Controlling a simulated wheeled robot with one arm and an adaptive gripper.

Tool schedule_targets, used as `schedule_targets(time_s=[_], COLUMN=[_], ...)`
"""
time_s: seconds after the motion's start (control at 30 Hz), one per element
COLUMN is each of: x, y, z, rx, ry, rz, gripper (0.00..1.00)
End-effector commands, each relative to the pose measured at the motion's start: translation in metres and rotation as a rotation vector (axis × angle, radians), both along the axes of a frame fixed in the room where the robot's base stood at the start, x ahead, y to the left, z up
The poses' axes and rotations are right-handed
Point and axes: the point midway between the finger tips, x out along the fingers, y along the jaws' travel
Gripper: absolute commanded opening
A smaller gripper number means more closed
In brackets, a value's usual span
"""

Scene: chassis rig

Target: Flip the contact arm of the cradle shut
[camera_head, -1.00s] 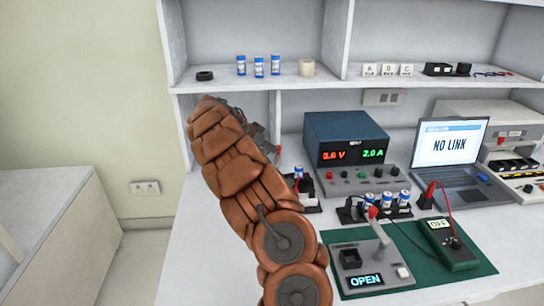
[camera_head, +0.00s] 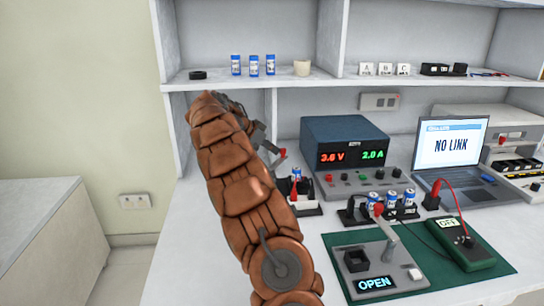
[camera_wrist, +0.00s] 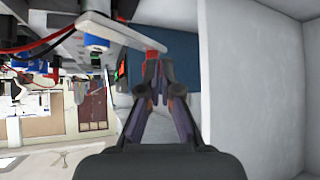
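The cradle (camera_head: 305,207) is a small dark and white holder on the bench left of the power supply, with a blue-and-white cell (camera_head: 297,174) upright in it. A pale bar with a red tip (camera_wrist: 153,47), which looks like its contact arm, shows in the wrist view; the red end (camera_head: 282,153) also shows in the head view. The bar stands out from the cradle, away from the cell. My gripper (camera_wrist: 157,72) has its fingertips together right at the red tip, with nothing clearly held between them. My arm hides part of the gripper in the head view.
A blue power supply (camera_head: 345,143) and a rack of cells (camera_head: 385,212) stand to the right. A lever fixture reading OPEN (camera_head: 375,284) and a multimeter (camera_head: 462,244) lie on a green mat (camera_head: 490,280). A pale shelf wall (camera_wrist: 250,80) is close beside my gripper.

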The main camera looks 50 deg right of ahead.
Motion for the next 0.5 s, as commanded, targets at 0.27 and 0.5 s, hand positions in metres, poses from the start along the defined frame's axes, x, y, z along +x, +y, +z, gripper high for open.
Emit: schedule_targets(time_s=[0.27,0.5], x=[-0.012,-0.024], y=[-0.006,-0.009], z=[-0.006,-0.005], rx=[-0.001,-0.001], ry=[-0.003,-0.002], rz=[0.002,0.003], gripper=[0.0,0.0])
